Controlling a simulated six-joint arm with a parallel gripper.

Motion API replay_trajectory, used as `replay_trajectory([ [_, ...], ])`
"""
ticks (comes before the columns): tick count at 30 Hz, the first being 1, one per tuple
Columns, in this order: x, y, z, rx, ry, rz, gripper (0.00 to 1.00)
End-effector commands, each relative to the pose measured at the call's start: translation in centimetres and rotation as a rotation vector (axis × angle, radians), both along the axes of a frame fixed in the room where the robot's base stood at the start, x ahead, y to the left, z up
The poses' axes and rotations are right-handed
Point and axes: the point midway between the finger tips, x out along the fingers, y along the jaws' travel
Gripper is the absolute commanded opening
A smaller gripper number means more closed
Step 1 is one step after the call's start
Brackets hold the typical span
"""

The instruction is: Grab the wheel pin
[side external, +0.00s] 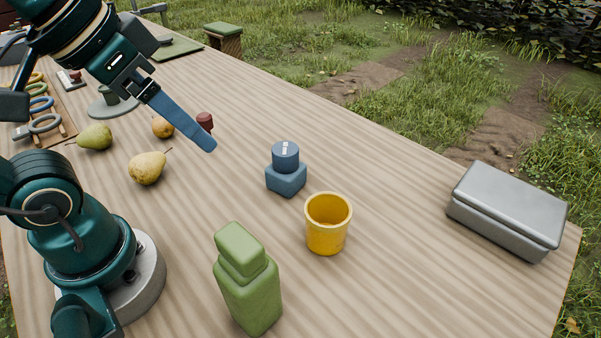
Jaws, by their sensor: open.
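No thing here is plainly a wheel pin. A small dark red cylindrical piece (205,121) stands on the table, partly behind my gripper's blue finger. A grey-green disc with an upright post (112,106) stands further left, partly behind my arm. I cannot tell whether either is the pin. My gripper (208,145) is open, with its long blue finger slanting down to the right above the table. The fingers overlap from this side, so the gap between them is hidden. Nothing shows held in it.
Two pears (148,168) (95,136) and a small round fruit (162,127) lie left of the fingertip. A blue bottle (286,178), yellow cup (327,230), green bottle (247,290) and grey lidded box (508,208) stand rightward. Coloured rings (45,123) sit at left.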

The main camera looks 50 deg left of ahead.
Motion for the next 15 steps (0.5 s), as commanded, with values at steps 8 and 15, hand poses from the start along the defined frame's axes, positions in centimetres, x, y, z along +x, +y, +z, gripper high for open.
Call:
replay_trajectory([
  [8,2.7,8.6,-1.6,0.547,0.113,-0.257,0.79],
  [15,5.8,16.7,-1.0,1.132,0.376,-0.714,0.79],
])
